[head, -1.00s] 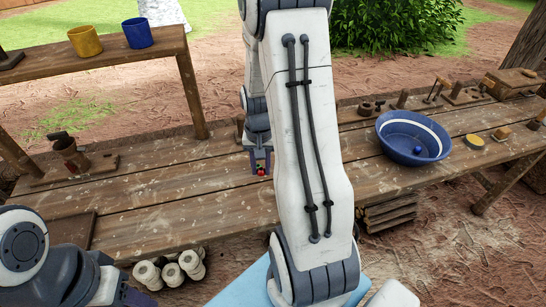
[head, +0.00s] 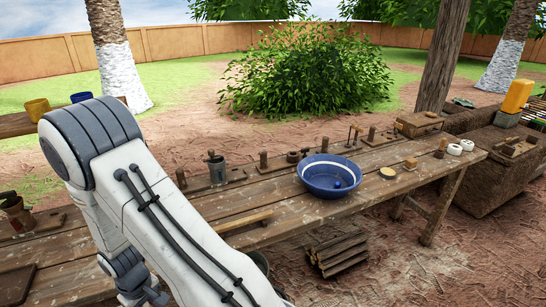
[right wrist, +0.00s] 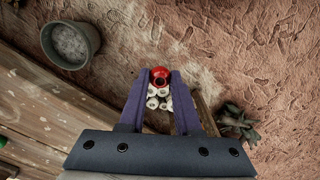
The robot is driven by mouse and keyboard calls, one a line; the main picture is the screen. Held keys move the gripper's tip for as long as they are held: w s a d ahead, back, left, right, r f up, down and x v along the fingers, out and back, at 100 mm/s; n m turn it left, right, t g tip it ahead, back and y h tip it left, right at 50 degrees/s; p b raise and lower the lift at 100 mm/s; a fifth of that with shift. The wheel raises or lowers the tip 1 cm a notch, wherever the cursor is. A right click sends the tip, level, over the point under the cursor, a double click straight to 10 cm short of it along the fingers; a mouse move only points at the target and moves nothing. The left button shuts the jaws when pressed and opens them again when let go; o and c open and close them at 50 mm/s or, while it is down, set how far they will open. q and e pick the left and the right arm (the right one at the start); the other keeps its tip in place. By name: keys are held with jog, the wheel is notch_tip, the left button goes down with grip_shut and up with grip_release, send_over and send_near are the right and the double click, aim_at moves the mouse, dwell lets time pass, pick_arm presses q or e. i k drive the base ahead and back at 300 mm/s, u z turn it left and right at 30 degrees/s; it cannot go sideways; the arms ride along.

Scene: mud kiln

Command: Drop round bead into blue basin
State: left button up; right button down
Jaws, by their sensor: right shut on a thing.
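The round bead (right wrist: 160,76) is red and glossy, with a dark hole. My right gripper (right wrist: 160,80) is shut on it, the bead between its fingertips in the right wrist view. In that view they are above the ground just off the bench's edge. The bead cannot be made out in the head view, where my right arm fills the lower left. The blue basin (head: 318,188) stands on the bench, with a pale band inside and a small blue ball (head: 337,184) in it. My left gripper is not in view.

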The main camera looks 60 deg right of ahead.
aim_at(329, 183)
jog(key=u, duration=1.65)
jog(key=k, duration=0.9)
jog(key=z, duration=2.6)
